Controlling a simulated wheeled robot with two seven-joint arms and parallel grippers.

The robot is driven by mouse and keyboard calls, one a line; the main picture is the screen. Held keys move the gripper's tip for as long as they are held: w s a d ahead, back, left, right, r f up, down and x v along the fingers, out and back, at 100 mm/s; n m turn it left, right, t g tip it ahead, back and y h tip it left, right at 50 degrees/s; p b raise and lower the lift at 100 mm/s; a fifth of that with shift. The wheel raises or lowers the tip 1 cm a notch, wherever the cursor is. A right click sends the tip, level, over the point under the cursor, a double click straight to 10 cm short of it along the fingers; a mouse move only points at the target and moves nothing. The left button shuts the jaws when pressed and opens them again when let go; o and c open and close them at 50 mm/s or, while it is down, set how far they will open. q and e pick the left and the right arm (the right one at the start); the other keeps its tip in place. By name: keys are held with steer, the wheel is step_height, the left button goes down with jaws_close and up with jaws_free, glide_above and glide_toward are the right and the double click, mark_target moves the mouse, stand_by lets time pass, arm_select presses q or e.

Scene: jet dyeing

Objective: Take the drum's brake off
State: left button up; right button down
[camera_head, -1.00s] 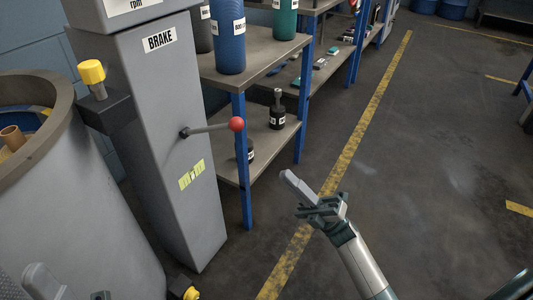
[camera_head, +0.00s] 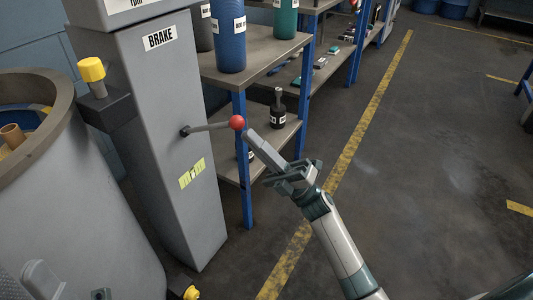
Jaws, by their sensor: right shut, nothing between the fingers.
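The brake lever (camera_head: 212,127) is a thin dark rod with a red ball knob (camera_head: 237,122). It sticks out to the right from the grey pillar (camera_head: 160,125), below a label reading BRAKE (camera_head: 159,39). My right gripper (camera_head: 250,137) is shut and empty, with its fingertips just below and right of the red knob. I cannot tell whether they touch it. The drum (camera_head: 70,190) is the large grey round vessel at the left.
A yellow-capped knob (camera_head: 91,70) sits on a black box on the pillar's left side. A blue-legged shelf (camera_head: 262,52) with labelled bottles stands behind the lever. A yellow floor line (camera_head: 365,140) runs past it. The floor at right is clear.

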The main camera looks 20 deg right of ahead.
steer(key=shift+w+a+r, duration=0.15)
steer(key=shift+a+r, duration=0.1)
steer(key=shift+r, duration=0.05)
steer(key=shift+r, duration=0.15)
stand_by(0.4)
